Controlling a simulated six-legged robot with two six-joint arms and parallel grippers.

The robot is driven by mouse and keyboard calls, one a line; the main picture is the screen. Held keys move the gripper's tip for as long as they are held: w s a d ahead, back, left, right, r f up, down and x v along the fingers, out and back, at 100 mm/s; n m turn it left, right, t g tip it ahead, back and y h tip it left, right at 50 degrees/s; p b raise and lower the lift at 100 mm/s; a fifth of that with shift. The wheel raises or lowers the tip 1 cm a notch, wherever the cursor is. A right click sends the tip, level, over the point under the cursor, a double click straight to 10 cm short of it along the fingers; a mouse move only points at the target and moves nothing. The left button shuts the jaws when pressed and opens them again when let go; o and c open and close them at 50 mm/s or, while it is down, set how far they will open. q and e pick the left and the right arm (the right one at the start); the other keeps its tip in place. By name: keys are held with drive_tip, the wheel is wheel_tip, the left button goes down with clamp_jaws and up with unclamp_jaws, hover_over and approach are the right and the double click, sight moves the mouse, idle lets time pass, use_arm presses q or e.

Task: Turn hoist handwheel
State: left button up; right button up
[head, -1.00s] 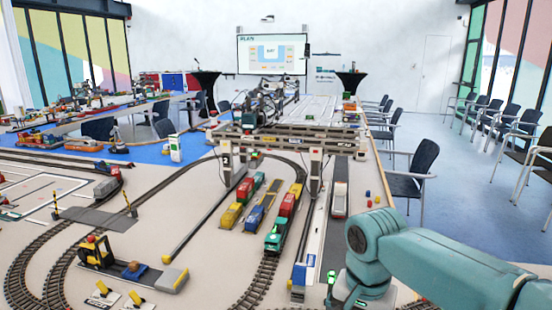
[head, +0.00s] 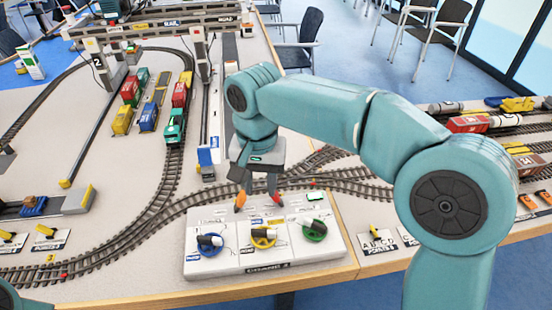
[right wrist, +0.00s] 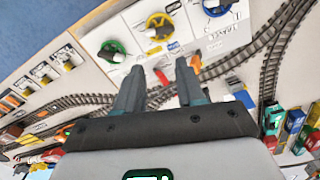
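A grey-white control panel (head: 262,271) lies at the table's front edge. It carries a blue handwheel (head: 210,244) at left, a yellow one (head: 263,236) in the middle and a green one (head: 314,230) at right. Their labels are too small to read surely, so I cannot tell which is the hoist handwheel. In the right wrist view the yellow (right wrist: 158,26) and green (right wrist: 111,51) handwheels lie beyond the fingers. My right gripper (head: 259,203) points down by the panel's back edge, behind the yellow handwheel. Its fingers are apart (right wrist: 160,75), holding no handwheel. My left gripper is out of view.
Rail track (head: 150,220) curves behind and left of the panel. A teal locomotive (head: 175,126) and coloured wagons stand at back left, near the gantry crane (head: 150,28). Wagons on track (head: 475,122) stand at far right. Orange and red patches show near my right fingertips.

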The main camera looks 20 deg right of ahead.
sight(317, 224)
drive_tip(key=w+d+n+g+h+p, duration=0.25)
drive_tip(key=d+n, duration=0.55)
drive_tip(key=n, duration=0.5)
drive_tip(key=shift+g, duration=0.55)
drive_tip(key=x, duration=0.6)
drive_tip(key=b+x, duration=0.1)
drive_tip(key=x, duration=1.1)
drive_tip(key=shift+d, duration=0.45)
clamp_jaws()
